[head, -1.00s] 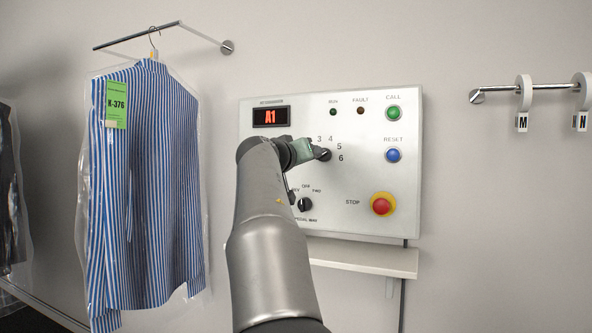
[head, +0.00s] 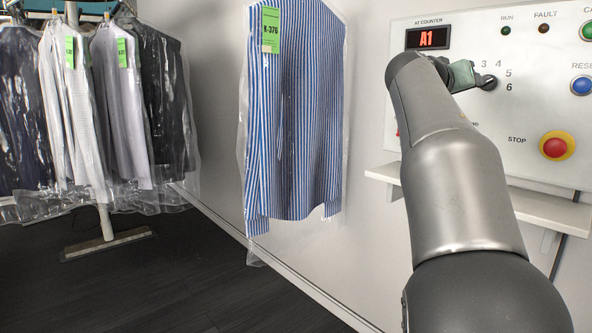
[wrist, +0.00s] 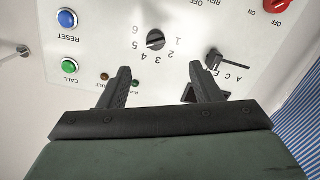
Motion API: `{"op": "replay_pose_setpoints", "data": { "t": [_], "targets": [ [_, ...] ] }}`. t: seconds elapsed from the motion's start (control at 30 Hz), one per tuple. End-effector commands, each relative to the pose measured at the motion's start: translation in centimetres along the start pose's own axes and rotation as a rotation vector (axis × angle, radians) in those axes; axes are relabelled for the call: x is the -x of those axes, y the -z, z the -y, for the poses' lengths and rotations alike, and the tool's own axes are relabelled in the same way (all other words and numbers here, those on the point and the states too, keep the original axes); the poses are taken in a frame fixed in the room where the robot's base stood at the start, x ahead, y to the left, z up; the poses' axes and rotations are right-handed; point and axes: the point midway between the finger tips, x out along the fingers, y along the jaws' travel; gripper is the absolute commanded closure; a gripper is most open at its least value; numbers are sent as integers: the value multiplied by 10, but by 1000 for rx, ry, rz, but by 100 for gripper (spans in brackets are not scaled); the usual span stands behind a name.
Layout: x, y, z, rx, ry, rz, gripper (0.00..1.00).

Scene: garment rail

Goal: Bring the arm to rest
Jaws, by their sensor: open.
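My gripper (head: 466,76) is in front of the white control panel (head: 535,125), at the end of my grey arm. In the wrist view my gripper (wrist: 162,78) has its two dark fingers spread apart with nothing between them. A black numbered dial (wrist: 155,40) lies beyond the fingertips, in line with the gap, apparently clear of them. In the head view the dial (head: 488,83) shows just right of the gripper, and my arm hides part of the panel.
The red display (head: 434,38) reads A1. A red stop button (head: 556,146) and a blue reset button (head: 581,85) are at the right. A shelf (head: 540,207) juts out below. A bagged striped shirt (head: 295,120) hangs left of my arm; more bagged garments (head: 115,90) hang farther left.

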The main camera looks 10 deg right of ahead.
Motion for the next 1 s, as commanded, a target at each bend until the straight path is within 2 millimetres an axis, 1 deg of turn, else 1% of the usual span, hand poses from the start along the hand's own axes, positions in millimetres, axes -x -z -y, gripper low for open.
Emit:
{"op": "replay_pose_setpoints", "data": {
  "t": [0.03, 0.07, 0.13, 0.17, 0.2, 0.27, 0.3, 0.37, 0.4, 0.47, 0.5, 0.57, 0.6, 0.67, 0.7, 0.8, 0.83, 0.9, 1.0],
  "targets": [
    [-1, 0, -2, 6, 32, 50, 42],
    [-1, -5, -1, 10, 58, 89, 42],
    [4, -24, 7, 30, 139, 196, 42],
    [9, -33, 12, 41, 180, 248, 42],
    [20, -48, 19, 58, 239, 321, 42],
    [42, -70, 29, 90, 331, 424, 42],
    [61, -84, 35, 112, 391, 491, 42],
    [94, -106, 42, 153, 480, 586, 42],
    [118, -119, 45, 181, 539, 647, 42],
    [158, -138, 45, 225, 624, 735, 42],
    [186, -151, 43, 257, 678, 792, 42],
    [228, -170, 37, 306, 753, 872, 42],
    [254, -181, 32, 337, 796, 921, 42],
    [290, -198, 21, 380, 852, 987, 42],
    [312, -207, 14, 405, 883, 1025, 42],
    [354, -229, -4, 456, 939, 1103, 42],
    [363, -234, -8, 467, 951, 1121, 42],
    [379, -244, -16, 487, 971, 1152, 42],
    [390, -252, -21, 500, 984, 1173, 42]
  ]
}}
